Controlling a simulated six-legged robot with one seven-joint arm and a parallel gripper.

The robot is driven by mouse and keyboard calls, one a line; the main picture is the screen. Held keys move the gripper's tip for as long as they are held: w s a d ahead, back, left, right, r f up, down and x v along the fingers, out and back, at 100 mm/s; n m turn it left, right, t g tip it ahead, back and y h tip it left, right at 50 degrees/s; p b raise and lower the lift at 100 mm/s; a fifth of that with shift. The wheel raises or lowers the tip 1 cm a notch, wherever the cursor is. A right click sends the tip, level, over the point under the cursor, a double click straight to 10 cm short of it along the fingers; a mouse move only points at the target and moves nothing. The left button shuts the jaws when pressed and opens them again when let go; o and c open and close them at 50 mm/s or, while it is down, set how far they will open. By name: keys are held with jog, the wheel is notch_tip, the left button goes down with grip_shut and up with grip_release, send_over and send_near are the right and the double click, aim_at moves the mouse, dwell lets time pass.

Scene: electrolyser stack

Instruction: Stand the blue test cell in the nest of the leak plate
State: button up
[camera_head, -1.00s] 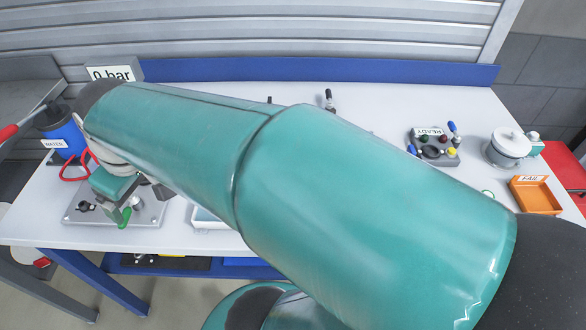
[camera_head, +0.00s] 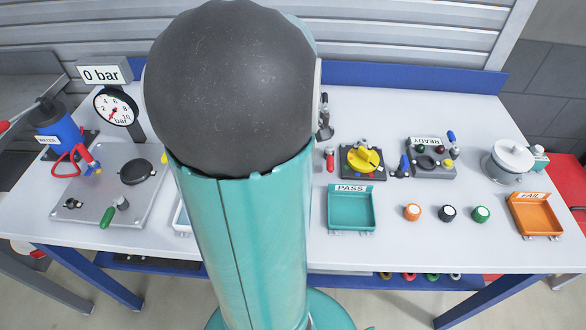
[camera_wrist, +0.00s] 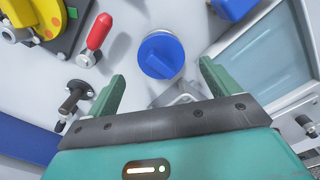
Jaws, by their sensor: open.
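A round part with a blue knobbed top (camera_wrist: 161,55), which looks like the blue test cell, stands on the white bench in the wrist view. My gripper (camera_wrist: 163,88) is open, with its green fingers on either side below the part in the picture; nothing is between them. In the head view my arm hides the gripper and this part. The grey leak plate (camera_head: 96,200) lies at the left of the bench in the head view. It carries a dark round seat (camera_head: 137,172), perhaps the nest, and a green-handled clamp (camera_head: 112,212).
A pressure gauge (camera_head: 116,108) reading 0 bar and a blue water bottle (camera_head: 62,136) stand behind the plate. The wrist view shows a red-handled clamp (camera_wrist: 98,34), a dark post (camera_wrist: 76,95) and a pale tray (camera_wrist: 262,56) near my fingers. The PASS tray (camera_head: 352,232) is right of my arm.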

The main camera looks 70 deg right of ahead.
notch_tip(320, 180, down, 7)
jog(key=shift+a+r, duration=0.1)
dwell(0.3)
jog(key=shift+w, duration=0.1)
jog(key=c, duration=1.3)
jog(key=shift+c, duration=0.2)
